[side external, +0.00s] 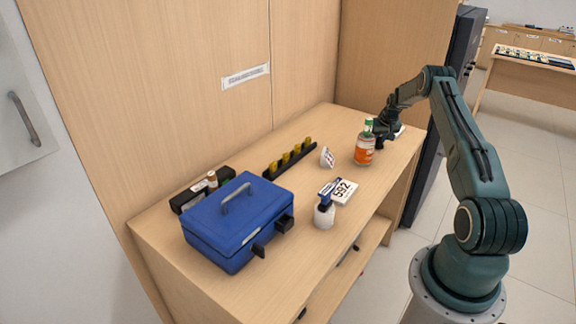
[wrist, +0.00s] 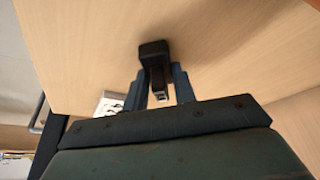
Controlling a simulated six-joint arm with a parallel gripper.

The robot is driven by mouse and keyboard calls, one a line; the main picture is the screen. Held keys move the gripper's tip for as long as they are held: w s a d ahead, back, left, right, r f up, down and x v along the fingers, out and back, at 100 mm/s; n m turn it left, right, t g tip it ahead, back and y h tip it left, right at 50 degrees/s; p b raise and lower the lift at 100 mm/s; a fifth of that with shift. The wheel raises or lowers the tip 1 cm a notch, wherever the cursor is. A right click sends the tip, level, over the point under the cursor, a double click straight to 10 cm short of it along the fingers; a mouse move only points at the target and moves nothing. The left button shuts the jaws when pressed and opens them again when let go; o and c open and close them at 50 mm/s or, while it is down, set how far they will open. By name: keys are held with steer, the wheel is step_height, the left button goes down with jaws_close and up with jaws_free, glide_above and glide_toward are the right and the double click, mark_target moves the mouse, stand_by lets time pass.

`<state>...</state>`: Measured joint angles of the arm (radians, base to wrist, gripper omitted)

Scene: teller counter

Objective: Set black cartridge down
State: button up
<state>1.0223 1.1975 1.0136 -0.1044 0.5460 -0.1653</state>
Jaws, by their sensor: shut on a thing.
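The black cartridge (wrist: 153,53) is between the two fingers of my gripper (wrist: 161,88) in the wrist view. The fingers are shut on it, and the wooden counter surface shows behind it. I cannot tell whether the cartridge touches the counter. In the side external view, my gripper (side external: 380,137) is low at the far right end of the counter (side external: 290,222), behind the orange bottle. There the cartridge is hard to make out, as the bottle and my wrist partly hide that area.
An orange bottle with a green cap (side external: 365,148) stands close to my gripper. A white numbered item (wrist: 108,103) lies near the fingers.

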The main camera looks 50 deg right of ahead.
steer(key=shift+f, duration=0.15)
steer(key=o, duration=1)
steer(key=v, duration=1.2)
